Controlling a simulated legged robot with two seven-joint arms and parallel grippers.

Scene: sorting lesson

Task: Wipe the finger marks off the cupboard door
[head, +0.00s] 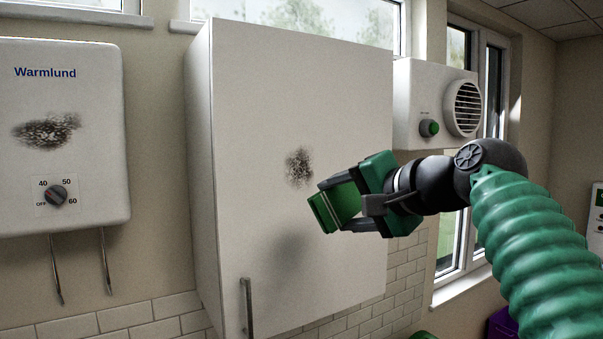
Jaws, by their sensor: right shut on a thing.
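The white cupboard door (250,130) fills the middle of the head view and looks closed. A dark, smudgy patch of finger marks (299,166) is on it, right of the door's middle. My right gripper (333,208) is shut on a green block-like wiper (325,213) with a pale stripe. It is in front of the door, just below and to the right of the marks. A soft shadow falls on the door below it. I cannot tell whether the wiper touches the door. My left gripper is not in view.
A white water heater (70,105) marked "Warmlund", with a dark smudge and a dial, hangs at left. A white unit with a round grille and green knob (429,128) is right of the cupboard. The door's metal handle (247,308) sticks out at its lower left.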

